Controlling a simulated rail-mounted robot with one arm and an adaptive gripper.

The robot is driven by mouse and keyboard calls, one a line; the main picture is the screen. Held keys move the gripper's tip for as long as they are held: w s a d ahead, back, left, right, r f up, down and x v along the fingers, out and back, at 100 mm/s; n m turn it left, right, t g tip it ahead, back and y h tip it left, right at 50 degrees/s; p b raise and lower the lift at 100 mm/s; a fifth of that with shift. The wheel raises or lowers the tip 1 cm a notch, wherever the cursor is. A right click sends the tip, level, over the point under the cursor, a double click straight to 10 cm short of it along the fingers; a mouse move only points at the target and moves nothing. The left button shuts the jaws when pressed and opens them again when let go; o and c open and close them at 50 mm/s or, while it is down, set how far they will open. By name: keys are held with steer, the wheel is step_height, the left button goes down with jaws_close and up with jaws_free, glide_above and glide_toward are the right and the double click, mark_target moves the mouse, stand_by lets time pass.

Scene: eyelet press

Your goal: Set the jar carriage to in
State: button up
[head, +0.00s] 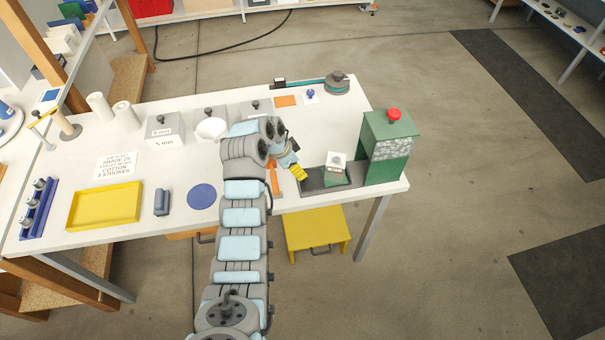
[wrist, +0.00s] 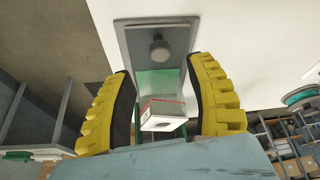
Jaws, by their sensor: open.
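The green press (head: 388,150) with a red knob on top stands at the right end of the table. A dark grey track (head: 313,180) runs left from its foot. The jar carriage, a green block (head: 335,177), sits on this track outside the press body, with a white jar-like piece (head: 337,159) on top. My gripper (head: 299,172) is just left of the carriage, its yellow fingers apart. In the wrist view the open fingers (wrist: 160,92) frame a white piece (wrist: 163,120) and a grey plate with a dark knob (wrist: 158,48). Contact cannot be told.
Left on the table are a yellow tray (head: 105,207), a blue disc (head: 202,196), a grey-blue block (head: 162,202) and lidded grey boxes (head: 164,132). A teal-handled tool (head: 310,83) lies behind. A yellow stool (head: 316,230) stands before the table. The table right of centre behind the track is clear.

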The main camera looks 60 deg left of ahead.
steer(key=shift+x, duration=2.85)
jaws_close()
